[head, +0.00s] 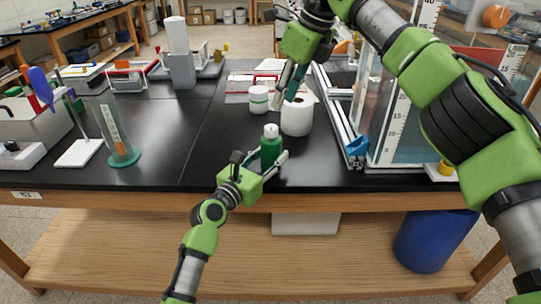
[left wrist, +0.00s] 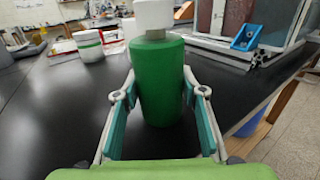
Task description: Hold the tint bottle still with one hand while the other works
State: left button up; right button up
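The tint bottle, green with a white cap (head: 270,147), stands upright near the front edge of the black bench. It also fills the middle of the left wrist view (left wrist: 160,85). My left gripper (head: 264,165) is open around its lower part, one finger on each side. In the left wrist view the teal finger pads (left wrist: 160,125) show a narrow gap to the bottle; contact at the tips is unclear. My right gripper (head: 290,84) points down just above a white roll (head: 297,117); whether it is open or holds something is unclear.
A white jar with a green band (head: 258,100) stands behind the tint bottle. A metal frame with a blue bracket (head: 357,146) and a clear tank (head: 405,110) stand at the right. A cylinder on a teal base (head: 122,158) stands at the left.

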jog(key=o, duration=0.4)
jog(key=shift+a+f, duration=0.1)
jog(key=shift+a, duration=0.05)
jog(key=s+a+f+y, duration=0.1)
jog(key=a+f+y, duration=0.2)
jog(key=a, duration=0.6)
jog(key=s+a+f+y, duration=0.2)
jog(key=a+f+y, duration=0.1)
jog(key=a, duration=0.7)
jog(key=s+a+r+m+t+y, duration=0.2)
jog(key=s+a+r+m+y, duration=0.45)
jog(key=a+y, duration=0.4)
jog(key=w+d+r+m+t+h, duration=0.1)
jog(key=d+r+m+t+h, duration=0.15)
jog(key=d+m+t, duration=0.55)
jog(key=w+d+r+m+t+h, duration=0.1)
jog(key=d+m+t+h, duration=0.2)
jog(key=m+t, duration=0.7)
jog(key=d+f+m+g+h, duration=0.1)
jog(key=d+f+m+h, duration=0.6)
jog(key=d+m+h, duration=0.65)
jog(key=m+g, duration=0.3)
jog(key=m, duration=0.5)
send_near(272, 134)
jog(key=w, duration=1.1)
jog(key=shift+w+a+r, duration=0.25)
jog(key=shift+w+r, duration=0.05)
jog(key=shift+w, duration=0.1)
